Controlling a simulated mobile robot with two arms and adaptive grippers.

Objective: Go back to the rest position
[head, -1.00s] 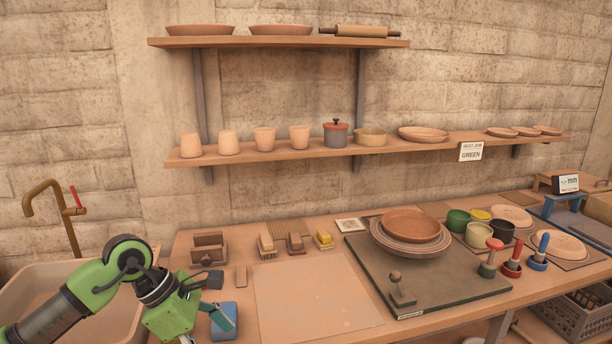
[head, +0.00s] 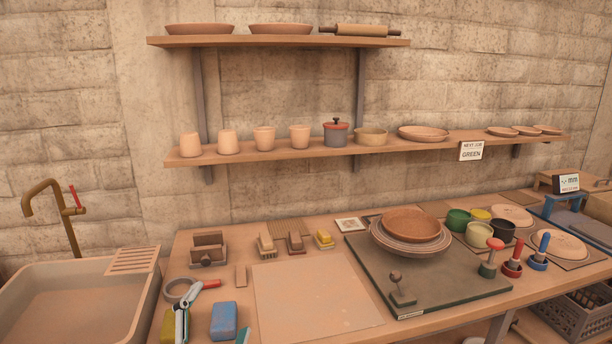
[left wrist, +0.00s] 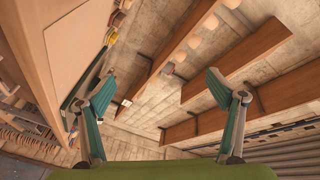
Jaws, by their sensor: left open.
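My left gripper (head: 212,326) shows only in part at the bottom left of the head view, where its teal fingers rise from the lower edge in front of the workbench. In the left wrist view its two teal fingers (left wrist: 160,84) are spread wide with nothing between them. The rest of my left arm is outside the head view. My right gripper is in neither current view.
A blue block (head: 224,320) and a red-handled tool (head: 208,284) lie on the bench near my left gripper. The sink (head: 80,300) is at left. A bare board (head: 315,300) lies mid-bench. Stacked bowls (head: 410,226) stand right of it, below shelves (head: 370,143).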

